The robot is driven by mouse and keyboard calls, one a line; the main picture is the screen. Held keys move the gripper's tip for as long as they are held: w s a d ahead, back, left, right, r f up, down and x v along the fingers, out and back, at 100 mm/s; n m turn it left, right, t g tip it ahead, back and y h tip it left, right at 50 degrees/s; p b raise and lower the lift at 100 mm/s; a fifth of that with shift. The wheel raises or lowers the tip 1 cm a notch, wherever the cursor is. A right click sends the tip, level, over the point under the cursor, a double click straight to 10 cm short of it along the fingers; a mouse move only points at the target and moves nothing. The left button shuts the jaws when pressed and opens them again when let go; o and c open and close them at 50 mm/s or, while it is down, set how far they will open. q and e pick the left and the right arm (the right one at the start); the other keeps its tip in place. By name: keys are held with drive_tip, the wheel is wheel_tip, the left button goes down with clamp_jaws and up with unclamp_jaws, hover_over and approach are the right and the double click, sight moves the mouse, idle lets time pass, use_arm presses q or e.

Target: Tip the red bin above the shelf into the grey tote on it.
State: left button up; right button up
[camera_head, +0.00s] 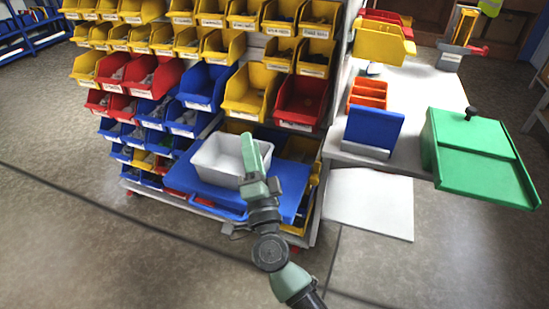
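The grey tote (208,171) stands upright on the blue shelf (291,183) low at the front of the bin rack. The part of its inside that shows looks empty. A large red bin (301,103) sits in the rack above the shelf, to the right of a yellow bin; its contents are hard to make out. My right gripper (252,152) is in front of the tote's right end and hides part of it. It appears edge-on, apart from the red bin, and I cannot tell whether its fingers are apart. My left gripper is out of view.
The rack holds many yellow, red and blue bins, among them a yellow bin (247,92) beside the red one. On the right, a white bench (412,95) carries a blue panel (373,128) and a green box (470,150). The floor in front is clear.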

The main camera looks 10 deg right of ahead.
drive_tip(key=w+d+f+m+g+h, duration=0.2)
drive_tip(key=w+d+m+g+h, duration=0.15)
drive_tip(key=m+h, duration=0.35)
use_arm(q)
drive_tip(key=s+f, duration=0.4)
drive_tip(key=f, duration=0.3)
use_arm(e)
drive_tip(key=m+g+h, duration=0.2)
drive_tip(key=m+g, duration=0.2)
approach(293, 121)
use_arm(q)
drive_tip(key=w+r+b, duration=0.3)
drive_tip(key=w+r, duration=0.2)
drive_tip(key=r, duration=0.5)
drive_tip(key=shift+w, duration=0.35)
use_arm(e)
drive_tip(key=shift+f+t+x, duration=0.15)
drive_tip(key=shift+x, duration=0.65)
drive_tip(key=shift+f+t+x, duration=0.1)
drive_tip(key=shift+f+x, duration=0.05)
drive_tip(key=shift+x, duration=0.65)
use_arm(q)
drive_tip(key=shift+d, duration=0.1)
use_arm(e)
drive_tip(key=shift+w+d, duration=0.25)
drive_tip(key=shift+w, duration=0.15)
